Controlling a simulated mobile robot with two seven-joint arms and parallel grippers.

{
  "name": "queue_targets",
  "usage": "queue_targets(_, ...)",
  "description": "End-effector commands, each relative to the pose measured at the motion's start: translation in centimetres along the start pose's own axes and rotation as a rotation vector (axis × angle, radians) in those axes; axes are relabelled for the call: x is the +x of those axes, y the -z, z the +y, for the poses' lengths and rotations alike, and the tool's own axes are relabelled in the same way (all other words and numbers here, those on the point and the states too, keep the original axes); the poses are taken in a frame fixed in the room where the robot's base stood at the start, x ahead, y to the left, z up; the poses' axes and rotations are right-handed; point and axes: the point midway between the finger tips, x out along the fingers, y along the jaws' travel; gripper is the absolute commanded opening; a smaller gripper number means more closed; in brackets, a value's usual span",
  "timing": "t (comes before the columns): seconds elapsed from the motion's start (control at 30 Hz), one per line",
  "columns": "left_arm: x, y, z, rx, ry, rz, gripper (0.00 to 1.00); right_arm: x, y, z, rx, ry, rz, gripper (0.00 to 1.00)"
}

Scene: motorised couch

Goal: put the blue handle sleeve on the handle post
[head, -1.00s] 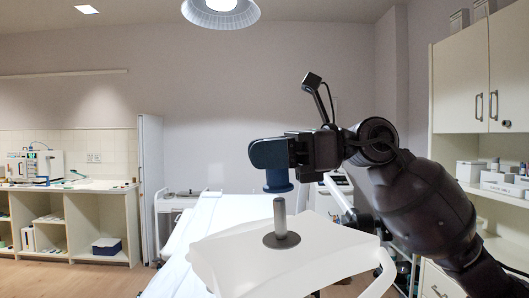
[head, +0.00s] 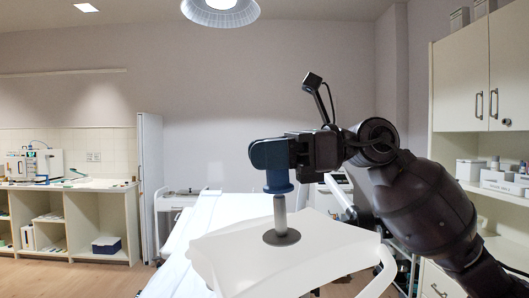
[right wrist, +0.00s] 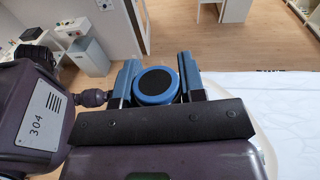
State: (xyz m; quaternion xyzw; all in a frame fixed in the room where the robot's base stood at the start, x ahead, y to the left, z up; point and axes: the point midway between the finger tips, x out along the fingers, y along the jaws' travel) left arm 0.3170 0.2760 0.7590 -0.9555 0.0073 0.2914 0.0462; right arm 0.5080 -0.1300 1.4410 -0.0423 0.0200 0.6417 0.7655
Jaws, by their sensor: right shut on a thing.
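My right gripper (head: 268,154) is shut on the blue handle sleeve (head: 279,184), whose flanged lower end shows beneath the fingers. The sleeve is upright. In the right wrist view, its round blue end with a dark centre (right wrist: 156,84) sits between the two blue fingers of the right gripper (right wrist: 157,78). The grey metal handle post (head: 280,214) stands upright on a dark round base on the white couch part. The sleeve's lower rim meets the top of the post in the head view. Whether the post tip is inside the sleeve cannot be told. The left gripper is not in view.
The white couch part (head: 232,265) lies under the post, with a white curved rail (head: 385,272) at its right. A wall cabinet (head: 478,85) and shelves stand at right. A counter (head: 70,186) stands far left. The air left of the gripper is clear.

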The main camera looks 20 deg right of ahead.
Motion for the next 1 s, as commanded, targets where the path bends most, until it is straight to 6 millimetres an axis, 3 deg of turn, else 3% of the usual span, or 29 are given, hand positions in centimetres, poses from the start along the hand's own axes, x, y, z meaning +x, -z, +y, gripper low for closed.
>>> queue_targets(1.0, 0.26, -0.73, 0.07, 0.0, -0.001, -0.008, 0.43, 0.0, 1.02, -0.02, 0.0, 0.0, 0.0, 0.11)
